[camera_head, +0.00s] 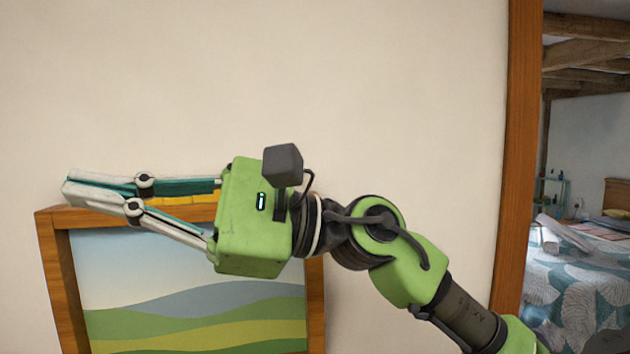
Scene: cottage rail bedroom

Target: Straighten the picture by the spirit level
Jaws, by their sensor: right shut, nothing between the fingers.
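The picture (190,318) hangs on the cream wall in a brown wooden frame (58,268). It shows green and yellow hills under a pale sky. A yellow strip (178,201), which looks like the spirit level, lies along the frame's top edge. My gripper hides most of it, and its bubble cannot be seen. My right gripper (72,187) is shut and empty, its fingers pointing left across the top of the frame. I cannot tell whether it touches the frame. The frame's upper right corner is hidden, so its tilt is hard to judge. My left gripper is not in view.
The wall (300,70) above the picture is bare. A wooden door post (516,150) stands to the right. Beyond it is a room with a patterned bed (585,285) and ceiling beams. My right arm crosses the lower right.

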